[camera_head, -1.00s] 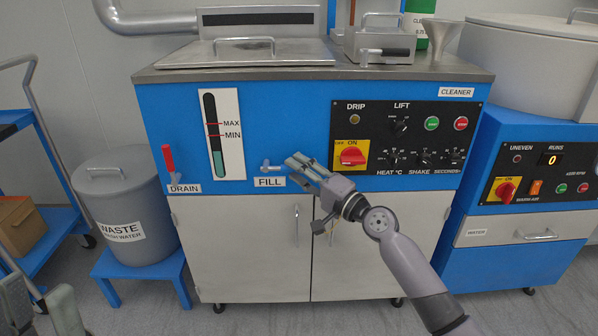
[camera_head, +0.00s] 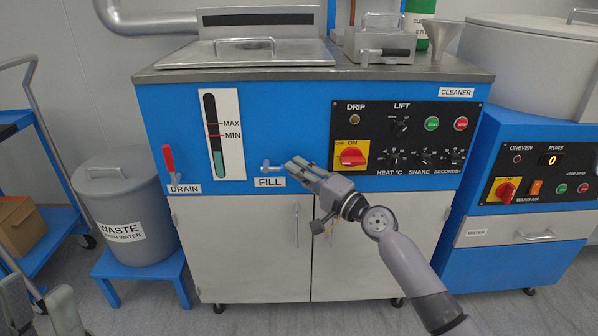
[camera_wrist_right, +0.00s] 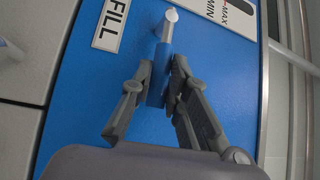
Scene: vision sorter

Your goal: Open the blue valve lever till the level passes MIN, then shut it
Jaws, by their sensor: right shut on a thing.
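The blue valve lever (camera_wrist_right: 157,85) sits between the fingers of my right gripper (camera_wrist_right: 160,75) in the right wrist view, its pale pivot end showing beyond them. In the head view, my right gripper (camera_head: 292,166) is at the valve (camera_head: 268,166) above the FILL label (camera_head: 270,182); its fingers hide most of the lever. It is shut on the lever. The level gauge (camera_head: 222,135) shows green liquid with its top below the red MIN mark (camera_head: 217,136). My left gripper (camera_head: 38,305) is at the lower left corner, fingers apart and empty, partly cut off.
A red drain lever (camera_head: 169,158) is left of the gauge. The control panel (camera_head: 405,138) with a red switch (camera_head: 351,156) lies right of my right gripper. A waste bin (camera_head: 122,215) stands on a blue stool at left.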

